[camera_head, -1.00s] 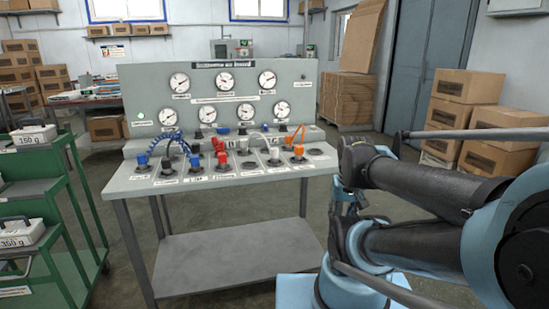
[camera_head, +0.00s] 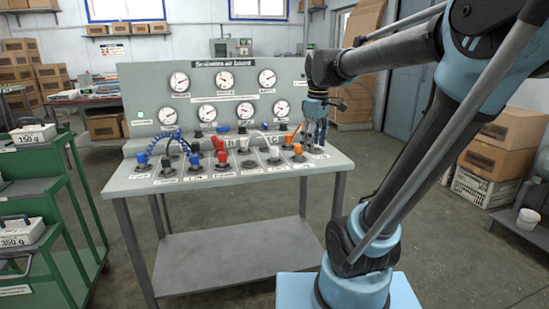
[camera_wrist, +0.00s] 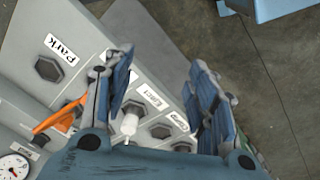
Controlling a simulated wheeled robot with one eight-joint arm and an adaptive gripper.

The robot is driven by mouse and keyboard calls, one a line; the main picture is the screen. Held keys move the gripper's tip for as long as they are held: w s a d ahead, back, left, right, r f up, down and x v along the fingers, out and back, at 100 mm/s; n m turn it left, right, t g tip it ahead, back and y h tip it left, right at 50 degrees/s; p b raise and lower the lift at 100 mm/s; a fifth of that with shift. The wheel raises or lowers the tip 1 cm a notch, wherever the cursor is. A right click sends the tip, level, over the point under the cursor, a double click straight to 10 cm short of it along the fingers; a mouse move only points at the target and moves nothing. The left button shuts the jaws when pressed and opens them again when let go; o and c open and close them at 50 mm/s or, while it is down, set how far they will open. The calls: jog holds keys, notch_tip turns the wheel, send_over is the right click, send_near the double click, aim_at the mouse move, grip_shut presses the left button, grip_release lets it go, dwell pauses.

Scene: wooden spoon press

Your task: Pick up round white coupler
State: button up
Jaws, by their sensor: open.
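A white coupler (camera_head: 274,154) stands on the panel of the console in the head view, right of the middle. Another white fitting (camera_head: 243,145) stands to its left, with a pale hose arching near them. In the wrist view a white coupler (camera_wrist: 130,121) shows between and below my fingers, close to the left one; its shape is partly hidden by it. My gripper (camera_head: 316,140) hangs over the right end of the panel in the head view, fingers down. In the wrist view my gripper (camera_wrist: 162,65) is open, with nothing between its fingertips.
The grey console (camera_head: 225,183) carries several red, blue, black and orange couplers. Gauges (camera_head: 223,79) line the upright back panel. A green cart (camera_head: 50,200) stands at the left. Open floor lies at the right.

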jog(key=w+a+r+n, duration=0.4)
jog(key=w+a+r, duration=0.1)
jog(key=w+a, duration=0.15)
notch_tip(320, 180, up, 2)
jog(key=n+g, duration=0.1)
jog(key=n, duration=0.4)
send_over(274, 147)
notch_tip(274, 147, down, 10)
jog(key=shift+a+f, duration=0.1)
jog(key=shift+f, duration=0.05)
jog(key=shift+d+f, duration=0.2)
jog(key=shift+f, duration=2.95)
jog(key=c, duration=1.2)
